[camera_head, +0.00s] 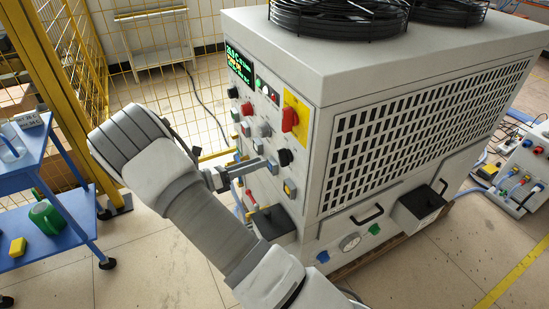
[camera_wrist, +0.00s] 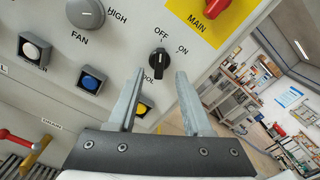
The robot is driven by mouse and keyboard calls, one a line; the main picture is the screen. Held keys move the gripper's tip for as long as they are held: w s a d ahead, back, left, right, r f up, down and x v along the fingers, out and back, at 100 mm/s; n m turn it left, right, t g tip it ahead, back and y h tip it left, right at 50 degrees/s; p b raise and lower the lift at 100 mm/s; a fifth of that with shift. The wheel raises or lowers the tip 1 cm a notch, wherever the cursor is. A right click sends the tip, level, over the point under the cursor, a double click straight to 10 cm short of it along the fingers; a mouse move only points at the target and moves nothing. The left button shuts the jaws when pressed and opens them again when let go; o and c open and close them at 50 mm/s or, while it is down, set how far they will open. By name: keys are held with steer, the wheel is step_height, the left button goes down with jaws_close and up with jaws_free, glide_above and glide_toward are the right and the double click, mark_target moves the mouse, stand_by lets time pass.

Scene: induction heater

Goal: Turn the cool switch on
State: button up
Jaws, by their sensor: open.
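The cool switch (camera_wrist: 159,60) is a small black rotary knob on the grey panel, under the words OFF and ON. Its label is partly hidden by a finger; "OL" shows. Its upper end seems to lie nearer OFF, but the exact setting is hard to tell. In the head view the black knob (camera_head: 285,157) is on the front panel of the big grey machine. My gripper (camera_wrist: 160,76) is open, with its two fingers below and on either side of the knob in the wrist view. The head view shows my gripper (camera_head: 273,165) close to the panel. Contact cannot be seen.
A red main switch (camera_head: 290,119) on a yellow plate sits above the knob. A fan knob (camera_wrist: 85,13), a white button (camera_wrist: 31,50) and a blue button (camera_wrist: 90,82) are to the left. A yellow button (camera_wrist: 142,108) is below. A blue cart (camera_head: 75,205) stands left.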

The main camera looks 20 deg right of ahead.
mark_target(284, 157)
steer(key=d, duration=0.6)
steer(key=shift+d, duration=0.15)
steer(key=shift+w, duration=0.1)
steer(key=shift+c, duration=0.2)
jaws_close()
